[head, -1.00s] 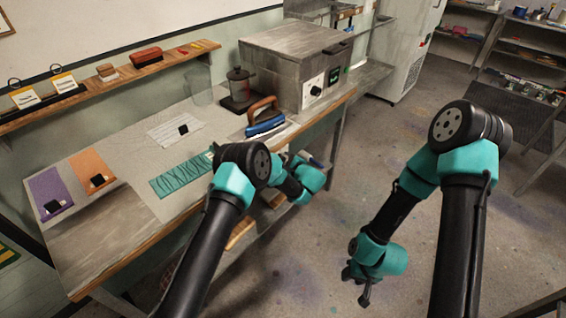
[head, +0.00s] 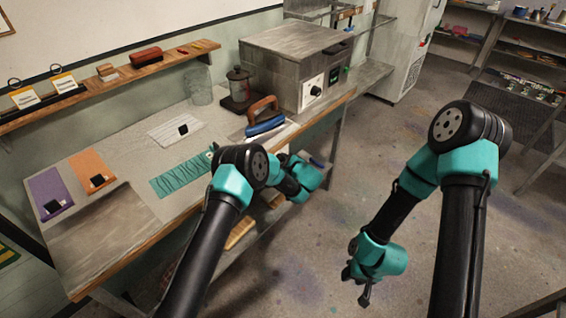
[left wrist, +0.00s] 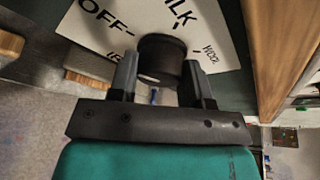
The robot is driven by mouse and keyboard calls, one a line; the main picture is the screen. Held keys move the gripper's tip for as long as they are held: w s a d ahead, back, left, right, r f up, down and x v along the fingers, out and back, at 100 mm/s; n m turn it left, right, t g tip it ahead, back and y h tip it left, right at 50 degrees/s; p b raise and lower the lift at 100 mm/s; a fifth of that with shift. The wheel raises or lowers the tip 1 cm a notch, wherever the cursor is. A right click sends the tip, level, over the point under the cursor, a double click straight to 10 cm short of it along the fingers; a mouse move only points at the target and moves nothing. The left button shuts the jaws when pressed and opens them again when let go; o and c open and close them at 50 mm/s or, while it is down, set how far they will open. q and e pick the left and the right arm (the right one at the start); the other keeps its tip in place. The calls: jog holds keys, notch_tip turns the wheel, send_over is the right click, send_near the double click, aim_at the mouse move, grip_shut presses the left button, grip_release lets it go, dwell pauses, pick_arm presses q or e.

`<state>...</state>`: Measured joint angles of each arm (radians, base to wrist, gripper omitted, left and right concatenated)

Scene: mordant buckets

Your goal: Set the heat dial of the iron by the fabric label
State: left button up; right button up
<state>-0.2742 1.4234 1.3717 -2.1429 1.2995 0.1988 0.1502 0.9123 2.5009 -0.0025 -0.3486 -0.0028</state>
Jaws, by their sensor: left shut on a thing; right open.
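The iron (head: 264,117) has a blue body and brown handle and stands near the bench's front edge. A black dial knob (left wrist: 162,55) sits on a white plate (left wrist: 215,30) marked OFF, SILK and WOOL, in the left wrist view. My left gripper (left wrist: 163,75) is shut on the knob, a finger on each side. The knob's pointer mark is not clear. In the head view its jaws are hidden by my arm. A teal patterned fabric (head: 178,178) lies on the bench, its right end partly hidden; its label is unreadable. My right gripper (head: 357,288) is open and empty above the floor.
Purple (head: 48,192), orange (head: 92,170) and white (head: 176,131) cloths lie on the bench, with small black pieces on them. A grey metal box (head: 296,65), a lidded pot (head: 240,88) and a clear jar (head: 198,88) stand behind.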

pick_arm(q)
jog(key=shift+m, duration=0.3)
jog(key=m+g, duration=0.1)
jog(key=m, duration=0.1)
jog(key=m+g+y, duration=0.1)
jog(key=m, duration=0.1)
jog(key=shift+f+g+y, duration=0.1)
jog(key=shift+g+y, duration=0.2)
jog(key=shift+g, duration=0.1)
jog(key=m+g+y, duration=0.1)
jog(key=m, duration=0.1)
jog(key=shift+m, duration=0.3)
jog(key=shift+m+g+y, duration=0.5)
jog(key=shift+m+y, duration=0.1)
jog(key=shift+m, duration=0.6)
jog(key=o, duration=0.9)
jog(key=shift+c, duration=0.2)
jog(key=shift+o, duration=0.2)
jog(key=shift+d, duration=0.15)
